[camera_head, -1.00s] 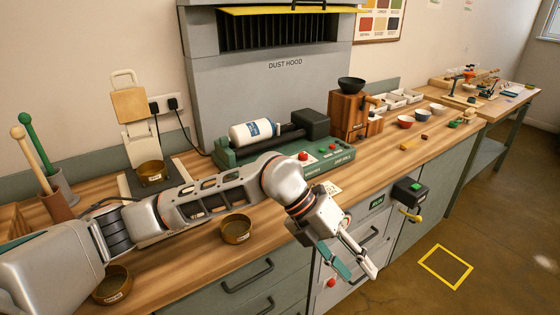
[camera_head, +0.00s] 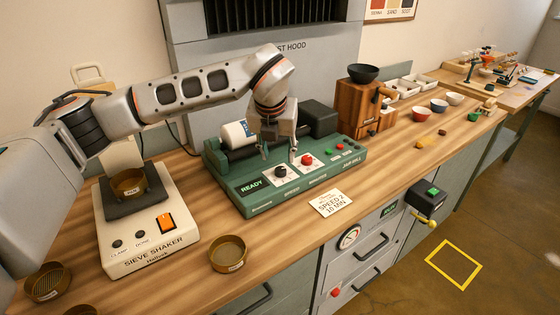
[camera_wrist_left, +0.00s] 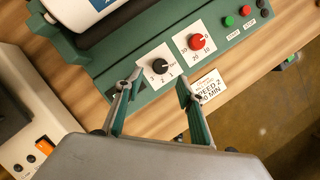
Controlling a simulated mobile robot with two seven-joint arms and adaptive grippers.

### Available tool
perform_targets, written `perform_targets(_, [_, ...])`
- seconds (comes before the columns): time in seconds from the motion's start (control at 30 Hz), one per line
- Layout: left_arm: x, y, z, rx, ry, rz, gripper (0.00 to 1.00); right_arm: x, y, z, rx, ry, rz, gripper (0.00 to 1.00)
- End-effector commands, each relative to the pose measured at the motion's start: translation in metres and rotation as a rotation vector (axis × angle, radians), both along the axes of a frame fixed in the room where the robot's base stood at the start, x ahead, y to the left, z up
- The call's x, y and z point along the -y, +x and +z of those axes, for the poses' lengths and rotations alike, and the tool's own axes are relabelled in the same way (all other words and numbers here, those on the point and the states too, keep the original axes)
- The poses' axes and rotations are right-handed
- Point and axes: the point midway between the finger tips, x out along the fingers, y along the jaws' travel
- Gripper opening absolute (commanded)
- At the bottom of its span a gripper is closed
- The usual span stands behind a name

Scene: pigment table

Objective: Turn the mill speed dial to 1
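The jar mill (camera_head: 330,170) is a green machine on the bench with a lit READY display. Its speed dial is a black knob (camera_head: 281,171) on a white plate with numbers. The dial also shows in the left wrist view (camera_wrist_left: 160,66), just beyond and between the fingertips; its exact pointing is too small to read. My left gripper (camera_head: 280,152) hangs above the mill's front panel, open, its two fingers apart with nothing between them; it also shows in the left wrist view (camera_wrist_left: 160,80). My right gripper is not in view.
A red knob (camera_head: 307,160) sits right of the black dial, with green and red buttons further right. A card (camera_head: 330,202) reading SPEED 2, 10 MIN lies in front. A wooden grinder (camera_head: 362,112) stands behind right.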

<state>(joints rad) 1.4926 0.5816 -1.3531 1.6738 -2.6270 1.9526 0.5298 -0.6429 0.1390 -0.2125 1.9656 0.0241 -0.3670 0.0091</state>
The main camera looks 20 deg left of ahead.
Motion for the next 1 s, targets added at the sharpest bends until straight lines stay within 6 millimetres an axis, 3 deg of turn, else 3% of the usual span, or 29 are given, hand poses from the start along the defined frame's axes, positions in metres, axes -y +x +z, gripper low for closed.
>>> perform_targets(0.2, [-0.001,0.011,-0.032,-0.005,-0.001,0.000,0.39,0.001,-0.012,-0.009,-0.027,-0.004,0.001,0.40])
perform_targets(0.4, [-0.002,0.021,-0.056,-0.004,-0.002,-0.002,0.39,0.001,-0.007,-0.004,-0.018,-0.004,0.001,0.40])
perform_targets(0.83, [-0.003,0.026,-0.066,-0.001,-0.001,-0.003,0.39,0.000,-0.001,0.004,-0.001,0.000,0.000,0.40])
perform_targets(0.87, [-0.003,0.026,-0.066,-0.001,-0.001,-0.003,0.36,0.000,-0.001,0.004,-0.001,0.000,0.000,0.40])
perform_targets(1.0, [-0.003,0.026,-0.066,-0.001,-0.001,-0.003,0.00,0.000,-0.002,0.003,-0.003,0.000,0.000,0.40])
